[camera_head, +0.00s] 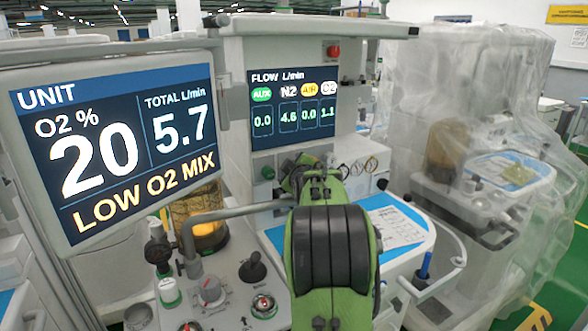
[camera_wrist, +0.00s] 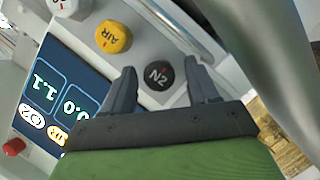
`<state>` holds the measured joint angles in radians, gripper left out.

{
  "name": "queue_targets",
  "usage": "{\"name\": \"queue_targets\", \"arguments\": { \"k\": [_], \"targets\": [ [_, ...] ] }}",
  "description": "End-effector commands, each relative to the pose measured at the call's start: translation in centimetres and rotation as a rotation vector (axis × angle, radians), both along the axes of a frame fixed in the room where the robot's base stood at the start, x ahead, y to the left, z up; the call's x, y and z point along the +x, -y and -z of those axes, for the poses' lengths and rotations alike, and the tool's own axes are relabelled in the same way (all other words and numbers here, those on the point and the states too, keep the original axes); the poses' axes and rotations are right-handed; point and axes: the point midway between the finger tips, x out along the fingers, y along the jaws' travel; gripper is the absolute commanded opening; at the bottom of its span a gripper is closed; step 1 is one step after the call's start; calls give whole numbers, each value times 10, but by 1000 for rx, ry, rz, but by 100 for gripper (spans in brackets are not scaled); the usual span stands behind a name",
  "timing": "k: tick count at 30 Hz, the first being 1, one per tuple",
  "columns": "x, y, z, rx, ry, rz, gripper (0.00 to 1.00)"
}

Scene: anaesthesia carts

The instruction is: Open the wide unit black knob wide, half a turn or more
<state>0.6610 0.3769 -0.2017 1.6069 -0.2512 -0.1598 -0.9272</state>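The black knob (camera_wrist: 158,76), marked N2, shows in the wrist view on a light panel. My gripper (camera_wrist: 158,70) is open, with one finger on each side of this knob. A gap shows between the knob and each finger, and how deep the fingers reach around it is hard to tell. In the head view my green and black arm hides the knob and the gripper. The flow screen (camera_head: 291,104) reads AUX 0.0, N2 4.6, AIR 0.0 and O2 1.1.
A yellow AIR knob (camera_wrist: 113,37) sits beside the black one, with a white knob (camera_wrist: 62,7) farther along. The large unit screen (camera_head: 120,145) reads O2 20 %, total 5.7 and LOW O2 MIX. A plastic-covered cart (camera_head: 480,170) stands at the right.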

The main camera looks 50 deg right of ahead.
Motion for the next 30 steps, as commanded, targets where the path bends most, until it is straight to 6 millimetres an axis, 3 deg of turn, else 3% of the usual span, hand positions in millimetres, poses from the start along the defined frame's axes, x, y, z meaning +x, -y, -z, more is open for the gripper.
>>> {"name": "queue_targets", "arguments": {
  "k": [10,24,30],
  "targets": [
    [-8,-5,-4,0,1,1,59],
    [-105,-74,-35,0,3,0,59],
    [-124,-87,-39,1,1,0,59]
  ]
}}
